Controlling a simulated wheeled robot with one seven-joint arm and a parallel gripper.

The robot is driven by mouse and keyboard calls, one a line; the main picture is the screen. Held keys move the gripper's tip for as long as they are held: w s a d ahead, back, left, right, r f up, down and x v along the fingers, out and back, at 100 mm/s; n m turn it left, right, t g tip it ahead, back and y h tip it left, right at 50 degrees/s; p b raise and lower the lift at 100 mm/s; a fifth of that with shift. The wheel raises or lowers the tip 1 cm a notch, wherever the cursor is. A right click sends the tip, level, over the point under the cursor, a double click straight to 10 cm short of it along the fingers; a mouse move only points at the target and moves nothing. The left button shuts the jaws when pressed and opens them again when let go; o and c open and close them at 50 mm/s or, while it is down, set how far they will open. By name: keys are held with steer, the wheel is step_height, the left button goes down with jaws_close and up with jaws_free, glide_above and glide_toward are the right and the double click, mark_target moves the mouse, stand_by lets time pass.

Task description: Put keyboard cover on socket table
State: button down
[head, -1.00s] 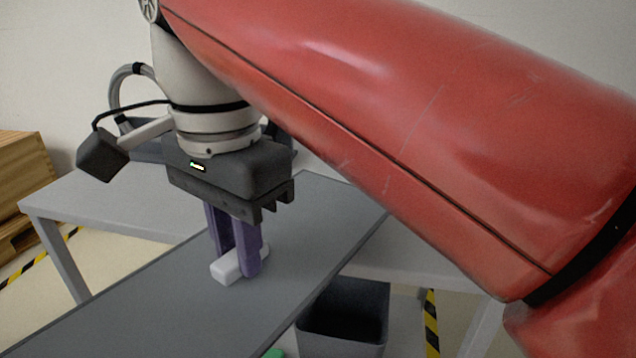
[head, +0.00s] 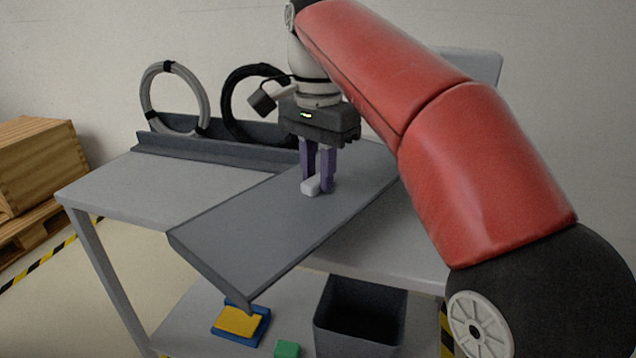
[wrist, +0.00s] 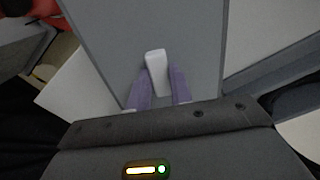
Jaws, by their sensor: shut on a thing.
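The keyboard cover (head: 262,228) is a large flat dark grey panel with turned-down edges and a white handle block (head: 311,187) on top. In the head view it lies slanted across a light grey table (head: 190,178), its near left end jutting past the table's front edge. I cannot tell whether it rests on the table or hangs just above. My gripper (head: 318,184) points down with its purple fingers shut on the handle. The wrist view shows the handle (wrist: 157,72) between the fingers and the panel (wrist: 112,45) around it. Whatever lies under the panel is hidden.
A dark rail (head: 215,135) with grey (head: 146,98) and black cable coils (head: 228,105) stands along the table's back. On the lower shelf are a blue tray with a yellow block (head: 236,320), a green block (head: 287,348) and a dark bin (head: 362,318). Wooden crates (head: 40,150) stand left.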

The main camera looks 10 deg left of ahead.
mark_target(318, 178)
steer(key=shift+f+b, duration=0.3)
steer(key=shift+f, duration=1.1)
steer(key=shift+f, duration=0.2)
steer(key=c, duration=1.3)
jaws_free()
steer(key=shift+r, duration=0.1)
steer(key=shift+o, duration=0.2)
step_height(318, 178, up, 6)
steer(key=shift+p, duration=1.2)
steer(key=shift+r, duration=0.85)
